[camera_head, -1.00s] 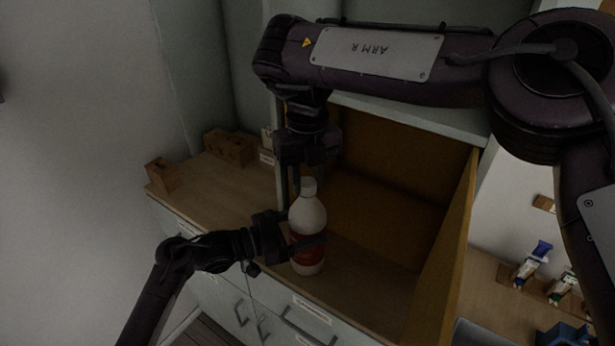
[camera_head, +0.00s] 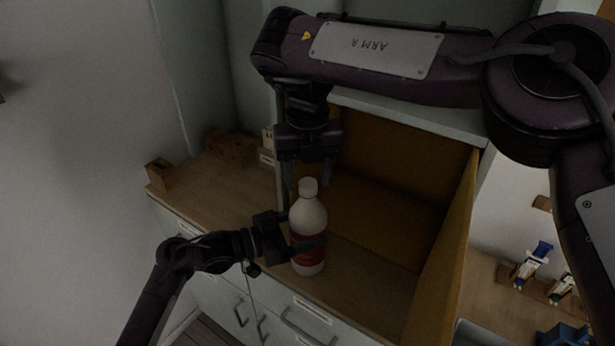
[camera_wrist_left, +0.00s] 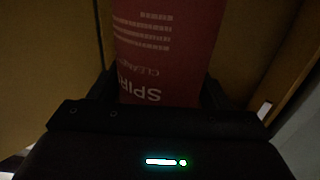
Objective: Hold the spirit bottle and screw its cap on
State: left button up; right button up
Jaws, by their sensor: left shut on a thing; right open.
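The spirit bottle (camera_head: 307,222) is white with a red label and stands upright at the front of the wooden counter. A white cap (camera_head: 308,187) sits on top of its neck; I cannot tell how tightly. My left gripper (camera_head: 306,243) is shut around the bottle's body at the label. The red label with white lettering (camera_wrist_left: 168,45) fills the middle of the left wrist view, between the fingers. My right gripper (camera_head: 308,178) is open, pointing down, above and just behind the cap, with its fingers apart from it.
An open wooden compartment (camera_head: 385,150) lies behind and right of the bottle. Wooden blocks (camera_head: 160,173) stand at the counter's left and back. Drawers and doors with handles are below the front edge. Small bottles (camera_head: 530,265) stand on another surface at far right.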

jog(key=shift+r, duration=1.9)
jog(key=shift+c, duration=0.2)
jog(key=n, duration=0.1)
jog(key=r+n, duration=0.1)
jog(key=n, duration=0.1)
jog(key=shift+w+a+r+n, duration=0.2)
jog(key=shift+r+n, duration=0.05)
jog(key=shift+n, duration=0.05)
jog(key=shift+r+n, duration=0.35)
jog(key=shift+n, duration=0.65)
jog(key=n, duration=0.1)
jog(key=r+n, duration=0.1)
jog(key=n, duration=0.1)
jog(key=shift+s+d+r+n, duration=0.15)
jog(key=shift+s+d+n, duration=0.15)
jog(key=shift+n, duration=0.1)
jog(key=shift+f, duration=4.05)
